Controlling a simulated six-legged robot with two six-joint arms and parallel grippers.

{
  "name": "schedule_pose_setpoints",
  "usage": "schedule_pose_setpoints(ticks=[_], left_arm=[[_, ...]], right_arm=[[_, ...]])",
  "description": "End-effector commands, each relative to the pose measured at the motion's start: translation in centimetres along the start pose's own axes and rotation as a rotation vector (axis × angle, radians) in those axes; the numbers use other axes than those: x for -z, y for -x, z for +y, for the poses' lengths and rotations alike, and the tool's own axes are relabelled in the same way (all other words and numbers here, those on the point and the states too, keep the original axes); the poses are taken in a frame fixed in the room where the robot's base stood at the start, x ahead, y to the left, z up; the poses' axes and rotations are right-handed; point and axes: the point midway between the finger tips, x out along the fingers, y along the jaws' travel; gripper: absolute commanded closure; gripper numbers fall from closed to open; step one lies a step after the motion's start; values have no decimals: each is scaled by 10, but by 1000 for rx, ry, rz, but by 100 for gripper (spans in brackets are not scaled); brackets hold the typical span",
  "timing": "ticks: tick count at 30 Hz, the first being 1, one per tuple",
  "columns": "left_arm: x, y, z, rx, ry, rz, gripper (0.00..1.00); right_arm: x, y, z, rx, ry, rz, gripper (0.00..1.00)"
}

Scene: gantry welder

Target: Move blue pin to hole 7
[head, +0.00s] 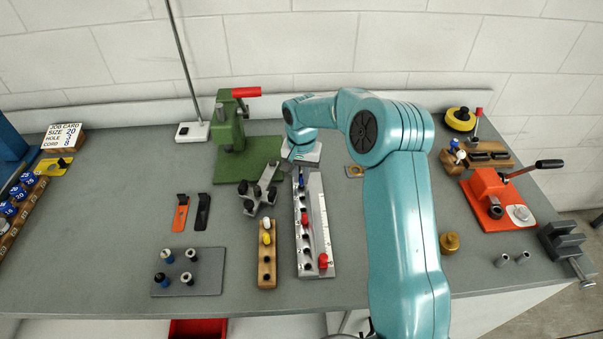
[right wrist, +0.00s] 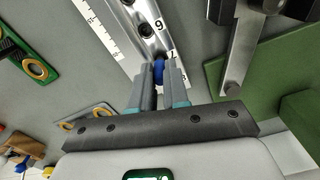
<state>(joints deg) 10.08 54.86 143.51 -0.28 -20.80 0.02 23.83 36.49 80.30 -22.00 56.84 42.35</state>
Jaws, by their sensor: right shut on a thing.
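The blue pin (head: 301,181) is upright at the far end of the silver numbered rail (head: 327,222). In the right wrist view the blue pin (right wrist: 158,68) is between the fingertips of my right gripper (right wrist: 158,78), which is shut on it. It is over the rail's row of holes, past the hole marked like a 9 or an upside-down 6; I cannot tell if it is seated. In the head view my right gripper (head: 298,162) is at the rail's far end, partly hidden by my arm. My left gripper is out of view.
A green press (head: 231,125) and a dark grey clamp-like fixture (head: 262,190) stand close left of the rail. A wooden block (head: 267,276) holds a yellow and a white pin. A grey plate (head: 207,279) holds several pins. An orange lever tool (head: 490,205) stands right.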

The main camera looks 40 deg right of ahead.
Motion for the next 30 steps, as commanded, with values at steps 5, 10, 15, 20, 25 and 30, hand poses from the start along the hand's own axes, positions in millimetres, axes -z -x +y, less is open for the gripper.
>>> schedule_pose_setpoints(ticks=[5,10,15,20,25,30], left_arm=[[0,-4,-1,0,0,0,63],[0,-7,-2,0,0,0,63],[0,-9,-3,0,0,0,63],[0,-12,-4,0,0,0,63],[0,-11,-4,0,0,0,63],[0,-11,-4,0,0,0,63]], right_arm=[[0,-5,0,0,0,0,100],[0,-9,0,0,0,0,100],[0,-13,0,0,0,0,100],[0,-16,0,0,0,0,100],[0,-15,0,0,0,0,55],[0,-15,0,0,0,0,55]])
